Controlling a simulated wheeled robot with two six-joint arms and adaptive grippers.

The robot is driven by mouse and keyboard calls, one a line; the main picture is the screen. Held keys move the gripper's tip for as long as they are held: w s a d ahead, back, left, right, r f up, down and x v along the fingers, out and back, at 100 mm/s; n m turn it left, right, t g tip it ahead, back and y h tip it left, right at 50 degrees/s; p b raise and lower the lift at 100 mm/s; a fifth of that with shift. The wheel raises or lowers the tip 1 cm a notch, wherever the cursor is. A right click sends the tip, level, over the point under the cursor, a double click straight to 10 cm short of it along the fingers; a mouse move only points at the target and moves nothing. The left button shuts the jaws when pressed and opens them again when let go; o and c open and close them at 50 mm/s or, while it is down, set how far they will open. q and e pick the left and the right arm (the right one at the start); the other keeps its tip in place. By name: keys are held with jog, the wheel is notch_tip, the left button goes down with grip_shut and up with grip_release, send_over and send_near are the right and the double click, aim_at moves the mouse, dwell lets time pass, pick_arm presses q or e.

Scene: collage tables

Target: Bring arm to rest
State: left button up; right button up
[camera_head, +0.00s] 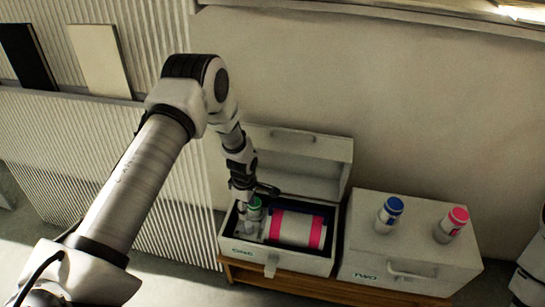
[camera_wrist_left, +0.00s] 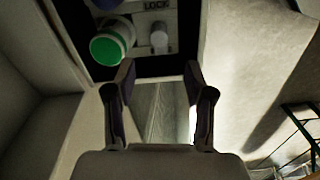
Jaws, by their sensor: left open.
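My left arm reaches in from the left in the head view. Its gripper (camera_head: 256,192) is over the left part of the open box marked ONE (camera_head: 252,252). In the left wrist view the two fingers of the left gripper (camera_wrist_left: 160,88) stand apart with nothing between them. A green-capped bottle (camera_head: 254,207) is in the box just below the gripper; its green top also shows in the left wrist view (camera_wrist_left: 108,48), beyond the fingers. My right gripper is not in view.
A pink-and-white roll (camera_head: 297,229) lies in box ONE, whose lid (camera_head: 300,152) stands open behind. The closed box TWO (camera_head: 420,262) carries a blue-capped bottle (camera_head: 389,214) and a pink-capped bottle (camera_head: 452,224). Both boxes stand on a wooden bench (camera_head: 310,288) against the wall.

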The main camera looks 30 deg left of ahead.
pick_arm(q)
jog(key=s+d+m+g, duration=0.1)
jog(key=s+d+m, duration=0.25)
jog(key=s, duration=0.65)
jog(key=s+d+f+m, duration=0.15)
jog(key=s+m, duration=0.35)
jog(key=s, duration=0.5)
jog(key=s+d+m+g, duration=0.1)
jog(key=s+d+m, duration=0.3)
jog(key=s, duration=0.6)
notch_tip(320, 180, up, 14)
jog(key=w+m+t+p, duration=0.2)
jog(key=m+p, duration=0.4)
jog(key=p, duration=0.7)
jog(key=shift+a+r, duration=0.25)
jog(key=shift+a, duration=0.1)
